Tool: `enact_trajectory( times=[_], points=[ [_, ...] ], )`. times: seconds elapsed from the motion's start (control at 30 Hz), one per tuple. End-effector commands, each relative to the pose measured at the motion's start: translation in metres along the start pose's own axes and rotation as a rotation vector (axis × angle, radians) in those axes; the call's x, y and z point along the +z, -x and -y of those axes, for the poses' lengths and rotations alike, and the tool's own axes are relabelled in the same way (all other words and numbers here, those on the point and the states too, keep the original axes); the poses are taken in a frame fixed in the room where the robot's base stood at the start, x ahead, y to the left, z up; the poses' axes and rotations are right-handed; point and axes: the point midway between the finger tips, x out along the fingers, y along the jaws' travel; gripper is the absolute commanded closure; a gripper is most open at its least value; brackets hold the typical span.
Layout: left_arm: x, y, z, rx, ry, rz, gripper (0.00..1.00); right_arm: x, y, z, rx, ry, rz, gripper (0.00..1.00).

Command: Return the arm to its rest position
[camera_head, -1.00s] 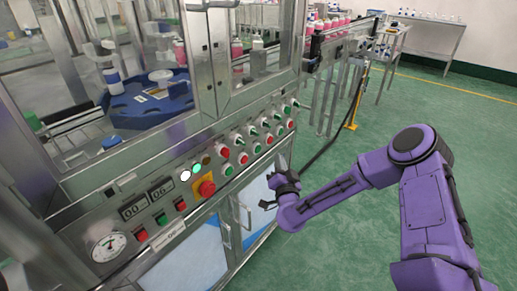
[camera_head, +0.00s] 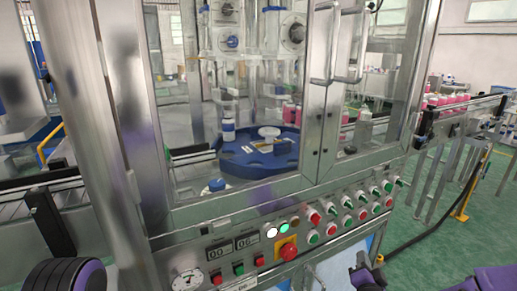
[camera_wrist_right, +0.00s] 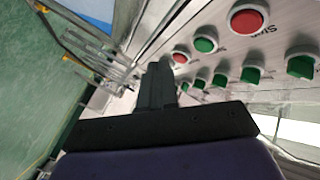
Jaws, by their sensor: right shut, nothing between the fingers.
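My right gripper (camera_head: 366,276) is at the bottom of the head view, in front of the lower part of the machine's control panel (camera_head: 330,238). In the right wrist view its dark fingers (camera_wrist_right: 157,85) are together with nothing between them, and the panel's buttons lie beyond them. Part of my purple right arm shows at the lower right corner of the head view. A purple and black part of my left arm shows at the lower left; my left gripper is not in view.
The panel carries red and green buttons, switches and a red emergency stop (camera_head: 287,250). Above it, glass doors enclose a blue rotary table (camera_head: 262,164). A conveyor with pink bottles (camera_head: 447,98) runs at the right. Green floor (camera_head: 425,255) is open at the lower right.

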Motion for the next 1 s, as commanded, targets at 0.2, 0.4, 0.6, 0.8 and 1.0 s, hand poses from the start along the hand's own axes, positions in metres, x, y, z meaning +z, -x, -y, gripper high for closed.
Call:
enact_trajectory(
  times=[0.2,0.4,0.6,0.8,1.0],
  points=[
    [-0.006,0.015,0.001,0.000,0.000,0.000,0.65,0.119,0.136,-0.074,0.321,0.079,0.536,1.00],
    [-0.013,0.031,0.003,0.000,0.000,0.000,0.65,0.117,0.279,-0.156,0.649,0.340,0.833,1.00],
    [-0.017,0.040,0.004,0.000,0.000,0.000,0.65,0.086,0.329,-0.184,0.704,0.581,0.926,1.00],
    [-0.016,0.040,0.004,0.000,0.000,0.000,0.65,0.089,0.333,-0.186,0.700,0.593,0.938,1.00],
    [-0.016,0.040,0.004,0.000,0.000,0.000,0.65,0.089,0.332,-0.185,0.698,0.592,0.937,1.00]
  ],
)
